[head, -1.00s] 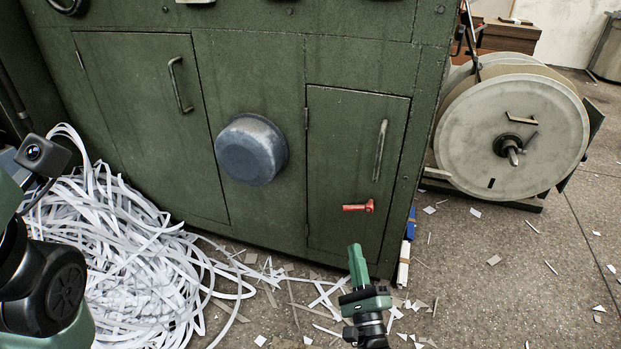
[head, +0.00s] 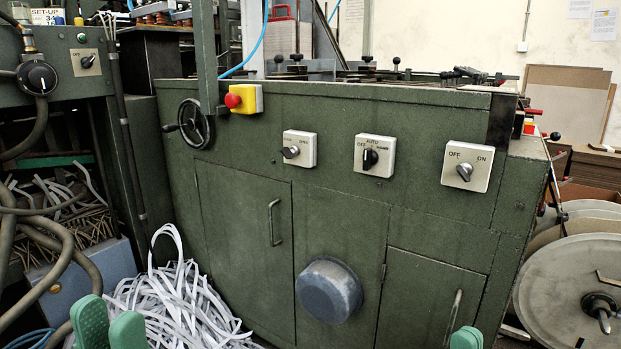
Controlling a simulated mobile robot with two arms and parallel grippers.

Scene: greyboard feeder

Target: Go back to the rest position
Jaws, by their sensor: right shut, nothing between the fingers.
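My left gripper (head: 108,322) shows at the bottom left of the head view. Its two green fingers stand upright with a gap between them, and nothing is seen held. My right gripper (head: 466,339) shows only as a green tip at the bottom edge, right of the middle, in front of the small cabinet door. It is shut and empty. The rest of both arms is out of the picture.
The green machine cabinet (head: 240,168) fills the middle, with a blue-grey round bowl (head: 329,290), a handwheel (head: 194,122), a red stop button (head: 233,100) and rotary switches. White paper strips (head: 180,305) heap at lower left. Large reels (head: 575,290) stand at right.

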